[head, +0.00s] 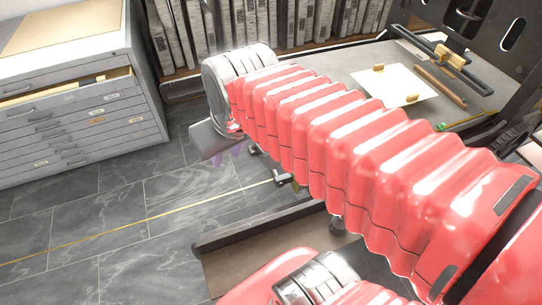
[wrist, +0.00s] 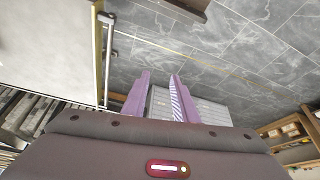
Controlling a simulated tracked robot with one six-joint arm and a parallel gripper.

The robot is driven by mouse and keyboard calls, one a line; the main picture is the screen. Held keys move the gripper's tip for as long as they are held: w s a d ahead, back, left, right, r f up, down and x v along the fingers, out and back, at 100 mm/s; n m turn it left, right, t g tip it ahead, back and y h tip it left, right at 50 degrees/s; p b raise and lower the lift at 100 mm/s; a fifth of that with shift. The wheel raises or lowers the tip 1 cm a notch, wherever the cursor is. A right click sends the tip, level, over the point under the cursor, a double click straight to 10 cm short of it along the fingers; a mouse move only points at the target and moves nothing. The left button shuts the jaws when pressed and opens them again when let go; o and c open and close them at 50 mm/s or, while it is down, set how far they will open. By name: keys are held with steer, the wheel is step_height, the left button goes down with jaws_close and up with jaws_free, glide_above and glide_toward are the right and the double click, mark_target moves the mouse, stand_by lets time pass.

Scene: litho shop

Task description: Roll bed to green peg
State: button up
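The press bed (head: 345,68) is a flat grey surface at the upper right of the head view, partly hidden by my red arm. A pale sheet (head: 390,84) with small wooden blocks lies on it. A small green peg (head: 441,127) shows at its near right edge, beside my arm. My gripper (head: 228,153) has purple fingers and hangs over the floor left of the bed. In the wrist view its fingers (wrist: 156,98) stand apart with nothing between them. A pale panel with a metal bar (wrist: 107,55) is left of them; I cannot tell whether it is the bed.
A grey drawer cabinet (head: 85,115) stands at the left with a top drawer pulled open. Shelves of grey slabs (head: 260,25) line the back. A dark-edged low platform (head: 250,232) lies below my arm. Tiled floor (head: 120,220) is clear at the lower left.

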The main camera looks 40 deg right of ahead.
steer(key=w+d+f+m+g, duration=0.1)
steer(key=w+d+f, duration=0.3)
steer(key=d+f, duration=0.2)
steer(key=w+d+f+g+y, duration=0.1)
steer(key=w+d+f, duration=0.4)
steer(key=d, duration=0.5)
steer(key=w+d+f+m+g+y, duration=0.1)
steer(key=w+d+f+g, duration=0.1)
steer(key=w+d+f, duration=0.3)
steer(key=d+f, duration=0.2)
steer(key=d, duration=0.1)
steer(key=shift+d+f+m, duration=0.25)
steer(key=shift+f+m, duration=0.05)
steer(key=shift+f, duration=0.1)
steer(key=a+f, duration=0.1)
steer(key=f, duration=0.8)
steer(key=a+f, duration=0.1)
steer(key=f, duration=0.3)
steer(key=shift+w+a+f, duration=0.3)
steer(key=shift+w+a, duration=0.05)
steer(key=shift+w, duration=0.05)
steer(key=shift+c, duration=0.5)
